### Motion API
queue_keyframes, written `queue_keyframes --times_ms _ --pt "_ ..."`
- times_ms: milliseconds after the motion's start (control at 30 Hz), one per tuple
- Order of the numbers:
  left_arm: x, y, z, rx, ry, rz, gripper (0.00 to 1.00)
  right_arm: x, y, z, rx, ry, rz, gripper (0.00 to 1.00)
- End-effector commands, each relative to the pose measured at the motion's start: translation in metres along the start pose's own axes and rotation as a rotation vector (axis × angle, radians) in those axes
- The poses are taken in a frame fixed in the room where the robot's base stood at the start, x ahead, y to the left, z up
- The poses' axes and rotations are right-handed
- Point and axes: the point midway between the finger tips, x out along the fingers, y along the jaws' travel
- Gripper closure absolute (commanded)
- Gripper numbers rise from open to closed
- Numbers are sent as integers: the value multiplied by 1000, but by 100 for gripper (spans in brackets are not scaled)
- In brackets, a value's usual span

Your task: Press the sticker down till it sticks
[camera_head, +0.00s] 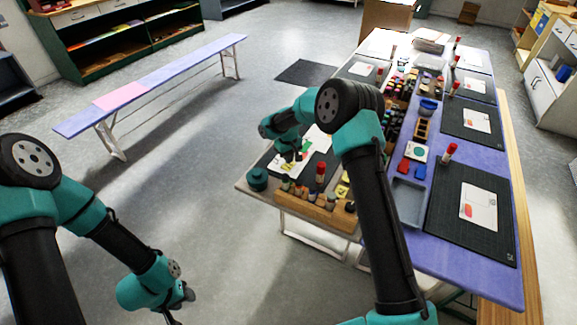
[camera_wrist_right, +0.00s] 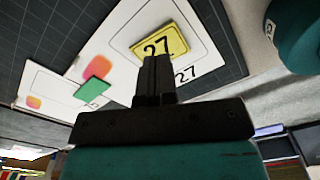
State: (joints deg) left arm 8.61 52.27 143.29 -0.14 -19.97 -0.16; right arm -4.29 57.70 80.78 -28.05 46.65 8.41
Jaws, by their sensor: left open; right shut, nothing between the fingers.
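A yellow sticker marked 27 (camera_wrist_right: 166,38) lies on a white card (camera_wrist_right: 205,52) that has 27 printed beside it. My right gripper (camera_wrist_right: 157,60) is shut and empty, its fingertips at the near edge of the yellow sticker, overlapping it in the wrist view; I cannot tell whether they touch it. In the head view my right gripper (camera_head: 292,157) is low over the cards at the table's left end. A green sticker (camera_wrist_right: 94,91) lies on a neighbouring white card (camera_wrist_right: 50,92) with an orange print. My left gripper (camera_head: 183,296) is open, away from the table over the floor.
A teal round pot (camera_head: 257,179) stands at the table's left corner. A wooden rack (camera_head: 315,206) of small bottles is along the near edge. Dark mats (camera_head: 448,215) with cards, a grey tray (camera_head: 408,203) and glue sticks fill the purple table to the right.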

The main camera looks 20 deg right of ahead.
Motion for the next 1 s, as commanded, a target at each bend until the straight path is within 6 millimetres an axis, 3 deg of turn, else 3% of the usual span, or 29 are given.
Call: queue_keyframes --times_ms 1000 --pt "0 0 0 0 0 0 57 16 0 0 0 -1 0 100"
